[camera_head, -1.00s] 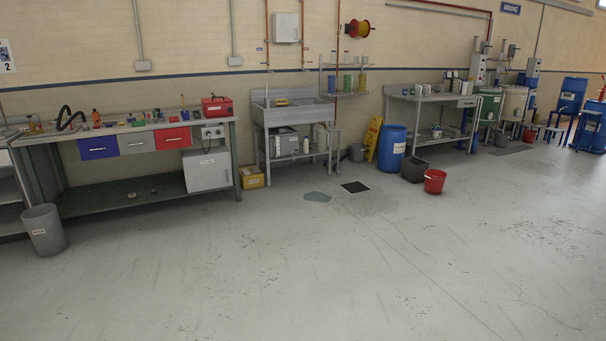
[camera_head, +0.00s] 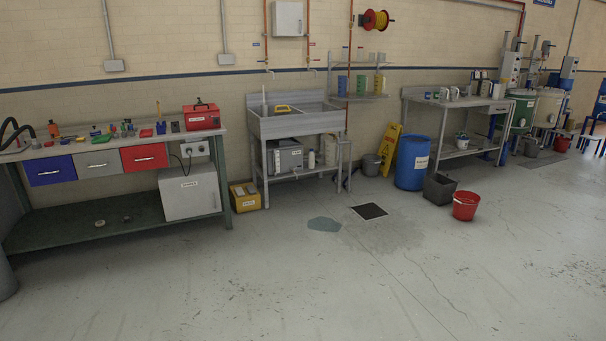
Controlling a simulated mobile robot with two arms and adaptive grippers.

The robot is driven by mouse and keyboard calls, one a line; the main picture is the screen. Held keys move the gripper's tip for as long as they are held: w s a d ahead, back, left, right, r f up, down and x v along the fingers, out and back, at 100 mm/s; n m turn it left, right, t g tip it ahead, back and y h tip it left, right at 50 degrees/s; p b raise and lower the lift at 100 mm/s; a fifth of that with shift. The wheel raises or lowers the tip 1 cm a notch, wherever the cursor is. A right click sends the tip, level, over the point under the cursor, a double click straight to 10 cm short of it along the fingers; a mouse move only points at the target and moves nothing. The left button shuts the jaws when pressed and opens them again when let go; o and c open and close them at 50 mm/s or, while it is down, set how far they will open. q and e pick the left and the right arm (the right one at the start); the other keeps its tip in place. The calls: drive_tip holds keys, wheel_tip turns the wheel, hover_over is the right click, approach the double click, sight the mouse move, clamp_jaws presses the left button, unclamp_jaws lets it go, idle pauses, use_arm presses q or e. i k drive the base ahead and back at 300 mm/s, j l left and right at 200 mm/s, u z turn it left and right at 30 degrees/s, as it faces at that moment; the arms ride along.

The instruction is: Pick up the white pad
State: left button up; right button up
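I cannot make out a white pad for certain in the head view. Small items lie on the workbench (camera_head: 60,153) at the left, too small to tell apart. They sit near a red toolbox (camera_head: 202,117). The sink unit (camera_head: 297,125) in the middle has a yellow item on it. A second grey table (camera_head: 455,101) at the right holds several pale jugs and small containers. Neither of my grippers shows in this view.
A yellow box (camera_head: 245,197), a blue drum (camera_head: 411,163), a dark grey bin (camera_head: 439,189), a red bucket (camera_head: 466,206) and a yellow floor sign (camera_head: 390,148) stand along the wall side. A dark drain (camera_head: 370,211) is in the floor. The foreground floor is clear.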

sight(239, 191)
drive_tip(key=i+l, duration=0.1)
drive_tip(key=i, duration=4.85)
drive_tip(key=j+u, duration=0.05)
drive_tip(key=j, duration=0.05)
